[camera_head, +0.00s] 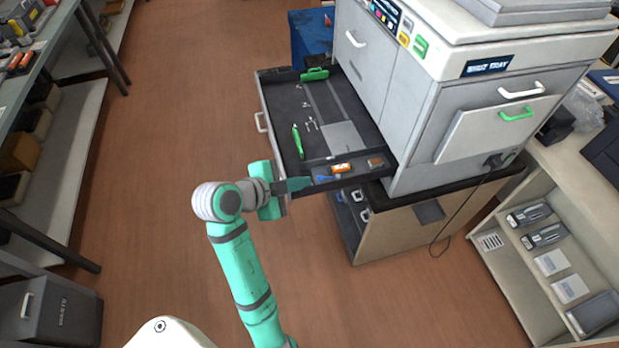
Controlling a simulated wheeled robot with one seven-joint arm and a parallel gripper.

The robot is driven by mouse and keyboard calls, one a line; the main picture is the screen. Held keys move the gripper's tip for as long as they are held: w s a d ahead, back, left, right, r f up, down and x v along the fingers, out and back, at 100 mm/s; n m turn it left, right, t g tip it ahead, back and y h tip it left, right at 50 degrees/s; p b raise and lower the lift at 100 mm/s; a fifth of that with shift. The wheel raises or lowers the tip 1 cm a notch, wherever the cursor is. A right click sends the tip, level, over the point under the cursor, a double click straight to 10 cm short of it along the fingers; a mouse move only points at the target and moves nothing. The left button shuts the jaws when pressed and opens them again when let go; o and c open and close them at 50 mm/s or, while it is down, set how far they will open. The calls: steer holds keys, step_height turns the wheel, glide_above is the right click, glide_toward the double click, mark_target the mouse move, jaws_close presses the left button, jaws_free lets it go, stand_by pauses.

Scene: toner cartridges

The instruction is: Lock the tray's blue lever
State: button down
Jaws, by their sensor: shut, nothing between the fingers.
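The tray (322,87) is pulled out from the left side of the grey printer. A small blue lever (327,178) sits near the tray's front right corner, beside an orange and white label (341,168). My gripper (308,182) is at the tray's near edge, pointing right, with its fingers shut and empty. The fingertips are close to the blue lever's left end; I cannot tell whether they touch it. The lever is small here, and its exact angle is hard to read.
The printer (415,120) stands right of the tray on a cabinet (385,228). A green lever (297,141) and green handle (314,74) are in the tray. A shelf (545,255) with cartridges is at right, a waste bin (48,312) at lower left. The floor left of the tray is clear.

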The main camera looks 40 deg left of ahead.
steer(key=shift+v, duration=1.4)
steer(key=shift+d+f, duration=0.1)
steer(key=s+d+f+n+t+y, duration=0.1)
steer(key=s+d+f+n+y, duration=0.15)
steer(key=d+f+n, duration=1.1)
steer(key=s+d+r+m+t, duration=0.1)
steer(key=s+d+r, duration=0.1)
steer(key=s+d, duration=0.6)
steer(key=s+d+r+m+t, duration=0.1)
steer(key=s+d+r+t, duration=0.1)
steer(key=s+d, duration=0.6)
steer(key=s, duration=0.4)
steer(key=shift+d+t, duration=0.2)
steer(key=shift+t, duration=0.1)
steer(key=shift+d+r+m+h, duration=0.15)
steer(key=shift+m+h, duration=0.1)
steer(key=shift+h, duration=0.1)
